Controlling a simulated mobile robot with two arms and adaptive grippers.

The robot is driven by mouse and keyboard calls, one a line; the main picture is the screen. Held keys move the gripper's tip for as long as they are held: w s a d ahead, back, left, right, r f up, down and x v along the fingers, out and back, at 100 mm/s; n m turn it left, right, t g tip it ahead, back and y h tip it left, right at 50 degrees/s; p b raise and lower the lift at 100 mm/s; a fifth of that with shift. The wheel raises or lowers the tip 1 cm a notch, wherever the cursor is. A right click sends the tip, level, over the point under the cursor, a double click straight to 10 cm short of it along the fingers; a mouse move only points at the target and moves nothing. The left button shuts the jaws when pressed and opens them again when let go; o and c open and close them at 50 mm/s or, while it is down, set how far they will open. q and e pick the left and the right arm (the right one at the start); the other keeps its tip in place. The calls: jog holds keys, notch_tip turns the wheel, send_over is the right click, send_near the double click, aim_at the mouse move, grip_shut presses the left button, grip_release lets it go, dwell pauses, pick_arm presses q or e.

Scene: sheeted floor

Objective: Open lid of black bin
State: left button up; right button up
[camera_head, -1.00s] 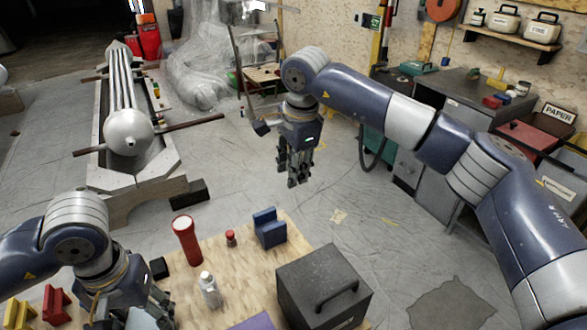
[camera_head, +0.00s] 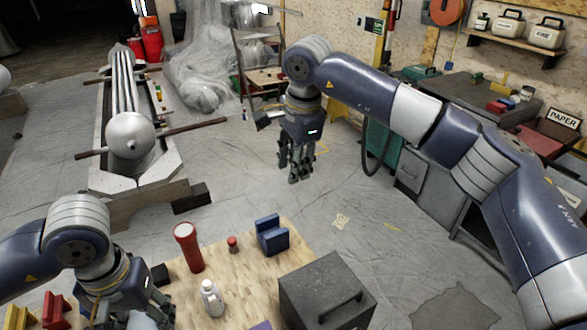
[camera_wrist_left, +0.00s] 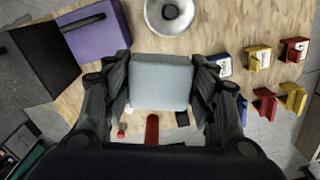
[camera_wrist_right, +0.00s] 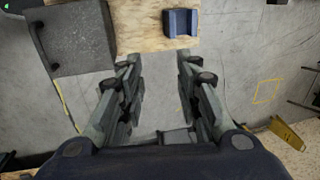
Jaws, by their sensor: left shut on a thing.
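The black bin (camera_head: 300,297) is a dark box at the front right of the wooden table in the head view. Its lid is closed, with a black handle (camera_head: 341,305) on top. It also shows at the left of the left wrist view (camera_wrist_left: 32,72) and the upper left of the right wrist view (camera_wrist_right: 90,32). My left gripper (camera_wrist_left: 160,80) is shut on a light grey block (camera_wrist_left: 160,83), left of the bin in the head view. My right gripper (camera_head: 294,172) hangs beyond the table, apart from the bin, its fingers open and empty (camera_wrist_right: 157,85).
On the table (camera_head: 250,275) stand a red cylinder (camera_head: 188,247), a white bottle (camera_head: 211,298) and a blue block (camera_head: 271,236). A purple bin (camera_wrist_left: 96,30) is beside the black bin. Red and yellow blocks (camera_head: 48,312) lie at the left.

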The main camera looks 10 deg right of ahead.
pick_arm(q)
jog(key=shift+s, duration=0.1)
pick_arm(e)
notch_tip(320, 180, up, 10)
jog(key=s, duration=0.2)
jog(key=shift+d, duration=0.3)
